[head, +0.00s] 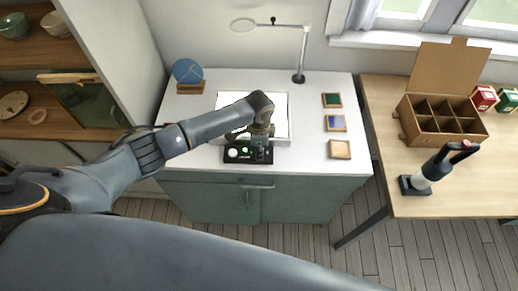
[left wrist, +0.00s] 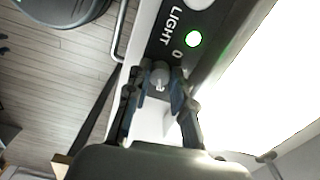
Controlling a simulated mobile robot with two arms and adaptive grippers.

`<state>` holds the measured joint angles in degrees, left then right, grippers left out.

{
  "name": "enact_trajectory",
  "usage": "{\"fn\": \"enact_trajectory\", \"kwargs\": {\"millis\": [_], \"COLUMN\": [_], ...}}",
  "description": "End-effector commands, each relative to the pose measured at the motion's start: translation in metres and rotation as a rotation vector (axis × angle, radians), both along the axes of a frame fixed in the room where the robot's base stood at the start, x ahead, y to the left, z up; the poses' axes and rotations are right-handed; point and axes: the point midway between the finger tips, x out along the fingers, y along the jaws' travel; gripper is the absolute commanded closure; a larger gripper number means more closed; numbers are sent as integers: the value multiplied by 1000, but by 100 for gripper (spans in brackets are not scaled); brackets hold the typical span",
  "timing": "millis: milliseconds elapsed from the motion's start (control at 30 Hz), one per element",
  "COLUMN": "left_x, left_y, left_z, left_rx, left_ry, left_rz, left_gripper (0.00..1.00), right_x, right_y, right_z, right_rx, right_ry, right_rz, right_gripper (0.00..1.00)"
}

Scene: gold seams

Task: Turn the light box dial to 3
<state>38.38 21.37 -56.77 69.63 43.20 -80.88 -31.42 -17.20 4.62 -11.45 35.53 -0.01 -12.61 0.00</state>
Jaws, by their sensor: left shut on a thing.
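The light box (head: 228,100) lies on the white cabinet top, its panel lit bright white; the lit panel also shows in the left wrist view (left wrist: 238,98). Its black control strip (head: 232,159) runs along the front edge, with a green light and the word LIGHT. The grey dial (left wrist: 160,73) sits between my left fingertips, near a printed 0; a pale mark shows on it. My left gripper (head: 259,150) is above the strip's right part and is shut on the dial (left wrist: 162,82). The other numbers are hidden or out of view. My right gripper is not in view.
A magnifier lamp (head: 303,55) stands behind the box. A blue disc on a stand (head: 188,73) is at back left. Several small framed tiles (head: 336,123) lie to the right. A wooden table (head: 430,200) holds a compartment box (head: 436,130) and a handheld tool (head: 432,170).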

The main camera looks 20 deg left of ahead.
Motion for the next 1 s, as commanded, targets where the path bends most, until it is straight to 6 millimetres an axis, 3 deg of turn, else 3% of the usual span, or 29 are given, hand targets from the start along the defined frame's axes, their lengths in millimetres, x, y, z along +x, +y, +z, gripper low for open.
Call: {"fn": "enact_trajectory", "kwargs": {"millis": [533, 567, 633, 1000], "left_x": [1, 1, 1, 1], "left_y": [-1, -1, -1, 0], "left_z": [0, 0, 0, 3], "left_rx": [-2, -2, -2, -2], "left_ry": [-2, -2, -2, -2], "left_rz": [-23, -23, -23, -22], "left_gripper": [100, 71, 57, 54], "right_x": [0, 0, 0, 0], "right_y": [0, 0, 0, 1], "right_z": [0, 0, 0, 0], "right_rx": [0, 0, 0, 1], "right_ry": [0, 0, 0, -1], "right_rz": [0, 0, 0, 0], "right_gripper": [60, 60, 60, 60]}}
